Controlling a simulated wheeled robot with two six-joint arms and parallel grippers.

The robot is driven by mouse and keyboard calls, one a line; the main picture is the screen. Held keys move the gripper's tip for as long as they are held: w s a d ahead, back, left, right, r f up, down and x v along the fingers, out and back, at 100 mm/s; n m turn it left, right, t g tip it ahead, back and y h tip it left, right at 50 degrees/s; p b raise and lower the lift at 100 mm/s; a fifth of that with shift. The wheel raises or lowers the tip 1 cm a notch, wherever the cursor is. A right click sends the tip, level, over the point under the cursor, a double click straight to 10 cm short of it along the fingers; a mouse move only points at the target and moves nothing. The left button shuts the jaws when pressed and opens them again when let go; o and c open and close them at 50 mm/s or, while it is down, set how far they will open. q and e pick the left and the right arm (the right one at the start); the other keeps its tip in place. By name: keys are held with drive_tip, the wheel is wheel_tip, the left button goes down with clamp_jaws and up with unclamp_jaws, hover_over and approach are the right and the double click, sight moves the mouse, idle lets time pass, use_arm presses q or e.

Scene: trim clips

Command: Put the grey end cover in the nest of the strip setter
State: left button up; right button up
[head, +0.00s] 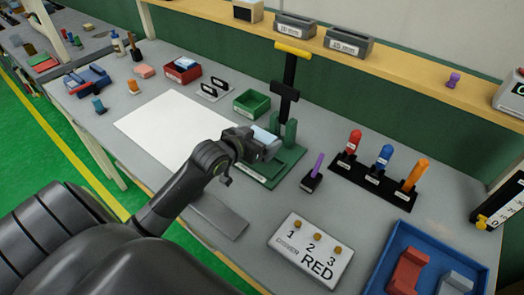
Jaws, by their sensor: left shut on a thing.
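The strip setter has a green base (283,172), a black column (290,72) and a yellow handle (292,50). My left gripper (264,147) is over the left part of the base, in front of the column. It is shut on a pale grey piece, which looks like the grey end cover (263,134). The gripper hides part of that piece and part of the base. I cannot make out the nest, or whether the piece touches the setter. My right gripper is not in view.
A green bin (252,103) stands behind-left of the setter. A purple-handled tool (313,174) and a rack of coloured handles (372,186) stand right. A RED label block (310,251) and a blue tray (402,235) lie in front. A white sheet (170,128) covers the left-centre bench.

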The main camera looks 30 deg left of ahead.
use_arm(q)
wheel_tip(320, 180, down, 3)
drive_tip(key=shift+d+f, duration=0.1)
drive_tip(key=shift+d, duration=0.05)
drive_tip(key=shift+f, duration=0.45)
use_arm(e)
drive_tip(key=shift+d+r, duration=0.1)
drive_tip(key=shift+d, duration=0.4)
use_arm(q)
drive_tip(key=shift+f, duration=0.25)
drive_tip(key=o, duration=1)
drive_tip(key=shift+c, duration=0.2)
drive_tip(key=shift+r, duration=0.2)
drive_tip(key=v, duration=1.2)
drive_tip(key=shift+s, duration=0.1)
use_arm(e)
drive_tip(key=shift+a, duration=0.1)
